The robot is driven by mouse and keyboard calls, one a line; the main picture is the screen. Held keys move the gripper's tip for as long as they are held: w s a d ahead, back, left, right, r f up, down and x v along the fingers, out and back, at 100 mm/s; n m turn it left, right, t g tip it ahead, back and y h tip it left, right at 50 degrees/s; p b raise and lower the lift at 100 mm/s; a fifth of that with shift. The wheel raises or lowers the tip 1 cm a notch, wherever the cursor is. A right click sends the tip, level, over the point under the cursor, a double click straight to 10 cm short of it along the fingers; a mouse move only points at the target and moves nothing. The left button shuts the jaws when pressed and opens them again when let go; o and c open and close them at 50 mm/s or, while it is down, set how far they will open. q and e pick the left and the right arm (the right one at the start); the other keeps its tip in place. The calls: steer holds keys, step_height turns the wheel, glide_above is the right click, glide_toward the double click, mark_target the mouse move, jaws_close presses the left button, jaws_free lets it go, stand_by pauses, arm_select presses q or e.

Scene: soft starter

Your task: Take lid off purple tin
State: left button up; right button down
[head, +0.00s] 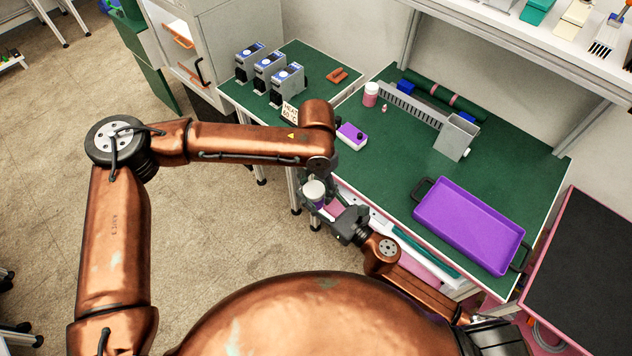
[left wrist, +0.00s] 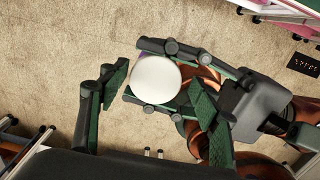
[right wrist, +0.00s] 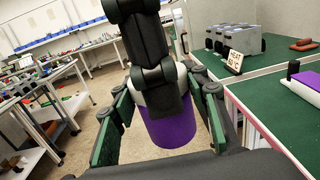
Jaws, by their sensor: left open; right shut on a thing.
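The purple tin (right wrist: 175,128) with its white lid (left wrist: 156,80) on top is held off the table, in front of the bench. My right gripper (right wrist: 163,120) is shut on the tin's body, a finger on each side; the head view shows this gripper (head: 330,210) low at the bench's front edge. My left gripper (left wrist: 155,95) is open above the tin, its fingers apart on either side of the lid. In the head view the white lid (head: 314,189) shows just below the left wrist, and the tin's body is mostly hidden by the grippers.
Grey devices (head: 270,68) and a small sign (head: 290,112) stand on the side table. The floor left of the tin is open.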

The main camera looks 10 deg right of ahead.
arm_select(q)
steer(key=shift+c, duration=0.4)
steer(key=shift+s+d, duration=0.15)
steer(key=c, duration=1.1)
steer(key=o, duration=1.1)
steer(key=shift+o, duration=0.8)
steer(key=shift+r, duration=0.1)
steer(key=shift+r, duration=2.4)
steer(key=shift+c, duration=0.4)
steer(key=r, duration=0.2)
steer(key=shift+w+a+r, duration=0.2)
steer(key=shift+a+r, duration=0.15)
steer(key=shift+f, duration=3.85)
